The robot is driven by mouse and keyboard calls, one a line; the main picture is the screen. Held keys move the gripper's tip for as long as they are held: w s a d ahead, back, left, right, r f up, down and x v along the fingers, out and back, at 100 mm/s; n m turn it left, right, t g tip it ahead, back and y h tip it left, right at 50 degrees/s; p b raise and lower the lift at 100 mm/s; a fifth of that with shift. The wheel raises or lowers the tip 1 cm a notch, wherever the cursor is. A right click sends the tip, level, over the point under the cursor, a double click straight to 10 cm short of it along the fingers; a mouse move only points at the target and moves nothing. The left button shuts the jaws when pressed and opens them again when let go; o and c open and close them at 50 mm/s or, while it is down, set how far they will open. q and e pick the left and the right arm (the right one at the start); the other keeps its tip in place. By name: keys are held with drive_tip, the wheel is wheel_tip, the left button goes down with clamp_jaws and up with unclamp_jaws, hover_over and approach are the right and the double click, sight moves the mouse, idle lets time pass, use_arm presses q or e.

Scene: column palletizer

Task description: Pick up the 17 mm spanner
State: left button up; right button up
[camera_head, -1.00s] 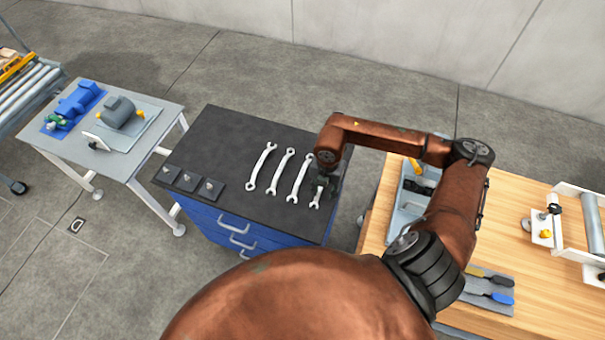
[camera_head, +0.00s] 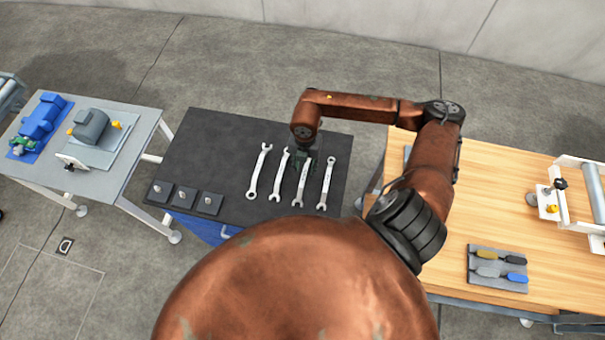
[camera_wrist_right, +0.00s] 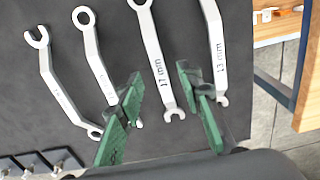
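The 17 mm spanner (camera_wrist_right: 160,75) is silver with its size marked on the shaft. It lies flat on the black top of a blue cabinet, in a row of several spanners. In the head view it is third from the left (camera_head: 299,191), its upper part hidden by my gripper. My right gripper (camera_wrist_right: 160,78) has green-padded fingers. It is open and empty, with the spanner's shaft showing between the fingertips. In the head view the right gripper (camera_head: 303,162) is over the spanner's upper part. My left gripper is not in view.
The 13 mm spanner (camera_wrist_right: 217,45) lies close on the right, partly behind the right finger. Other spanners (camera_head: 259,172) lie to the left. Small dark blocks (camera_head: 185,197) sit at the cabinet top's (camera_head: 215,140) front left. A wooden bench (camera_head: 460,210) stands to the right.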

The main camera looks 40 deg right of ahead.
sight(304, 175)
drive_tip(key=f, duration=0.1)
drive_tip(key=a+f+p, duration=0.1)
drive_tip(key=f, duration=0.1)
drive_tip(key=shift+s+f, duration=0.15)
drive_tip(key=shift+f, duration=0.05)
wheel_tip(304, 175, down, 2)
drive_tip(key=shift+d+f, duration=0.1)
drive_tip(key=shift+c, duration=1.4)
drive_tip(key=shift+s, duration=0.1)
drive_tip(key=c, duration=0.3)
clamp_jaws()
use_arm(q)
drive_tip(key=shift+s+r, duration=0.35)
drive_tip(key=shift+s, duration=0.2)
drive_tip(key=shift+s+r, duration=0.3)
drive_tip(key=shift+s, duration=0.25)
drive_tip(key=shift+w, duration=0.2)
